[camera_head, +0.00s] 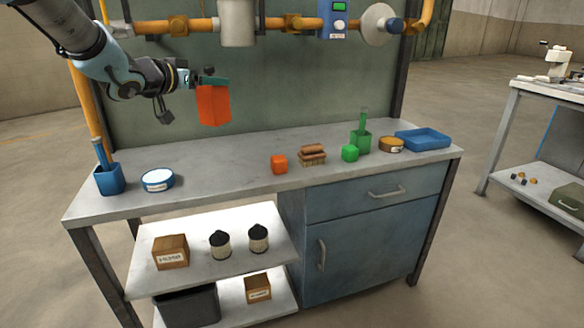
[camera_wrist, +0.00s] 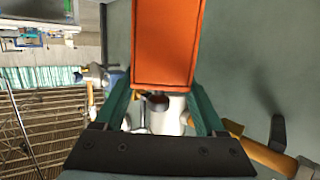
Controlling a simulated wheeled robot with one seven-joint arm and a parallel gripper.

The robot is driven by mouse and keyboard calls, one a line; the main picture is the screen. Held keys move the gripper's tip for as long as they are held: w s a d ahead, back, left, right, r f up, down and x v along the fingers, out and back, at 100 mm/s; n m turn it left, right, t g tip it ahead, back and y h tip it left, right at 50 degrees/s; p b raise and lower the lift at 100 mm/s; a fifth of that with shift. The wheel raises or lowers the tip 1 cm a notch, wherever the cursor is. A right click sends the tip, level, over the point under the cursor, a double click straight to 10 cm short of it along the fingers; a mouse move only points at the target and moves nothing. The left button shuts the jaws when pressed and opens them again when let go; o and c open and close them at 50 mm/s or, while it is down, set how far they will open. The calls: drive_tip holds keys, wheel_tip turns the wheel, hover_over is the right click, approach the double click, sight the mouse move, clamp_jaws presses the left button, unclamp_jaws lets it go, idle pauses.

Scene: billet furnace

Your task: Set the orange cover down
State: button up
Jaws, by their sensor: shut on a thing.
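The orange cover (camera_head: 213,105) is a box-like piece held in the air above the left half of the workbench. My gripper (camera_head: 212,82) is shut on its top edge, and the cover hangs below the fingers, apart from the bench top. In the wrist view the cover (camera_wrist: 166,42) fills the upper middle, between the green fingers of my gripper (camera_wrist: 165,100). The bench top (camera_head: 215,160) under it is bare grey.
A blue cup (camera_head: 109,179) and a round white-topped tin (camera_head: 157,180) stand at the left. Pipes (camera_head: 265,25) run along the back panel.

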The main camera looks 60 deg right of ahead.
sight(205, 105)
wheel_tip(205, 105, down, 6)
drive_tip(key=b, duration=0.5)
wheel_tip(205, 105, down, 10)
drive_tip(key=b, duration=0.1)
drive_tip(key=shift+b, duration=0.35)
drive_tip(key=o, duration=1.5)
drive_tip(key=shift+r, duration=0.1)
drive_tip(key=shift+o, duration=0.2)
drive_tip(key=v, duration=1.2)
drive_tip(key=shift+w+a, duration=0.1)
